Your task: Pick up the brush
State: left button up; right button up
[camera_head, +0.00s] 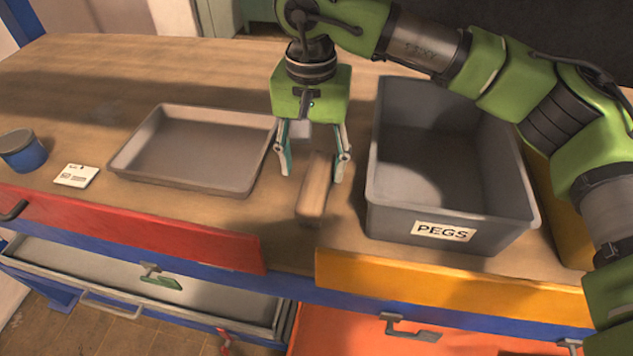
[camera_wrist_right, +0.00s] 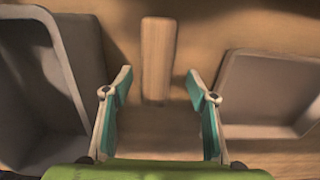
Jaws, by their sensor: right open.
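The brush (camera_head: 314,190) looks like a light wooden block, lying lengthwise on the wooden worktop between a shallow grey tray and a grey bin. Any bristles are hidden. My right gripper (camera_head: 312,172) points down over the brush's far end, its fingers open and apart on either side. In the right wrist view, the brush (camera_wrist_right: 157,60) lies lengthwise, centred between the open fingers (camera_wrist_right: 159,76) and mostly ahead of their tips. I see no contact, and I cannot tell the exact height of the fingertips above the worktop. My left gripper is not in view.
The empty grey tray (camera_head: 185,187) is close on the left. The deep grey bin labelled PEGS (camera_head: 385,222) is close on the right. A drawer (camera_head: 100,262) is open below the worktop's front edge.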

aim_at(316, 178)
jog(key=f+p, duration=0.1)
jog(key=f, duration=0.1)
jog(key=f+p, duration=0.1)
jog(key=f, duration=0.1)
jog(key=shift+w+d+p, duration=0.1)
jog(key=shift+d+p, duration=0.25)
jog(key=shift+f, duration=0.4)
jog(key=c, duration=1.3)
jog(key=shift+o, duration=0.2)
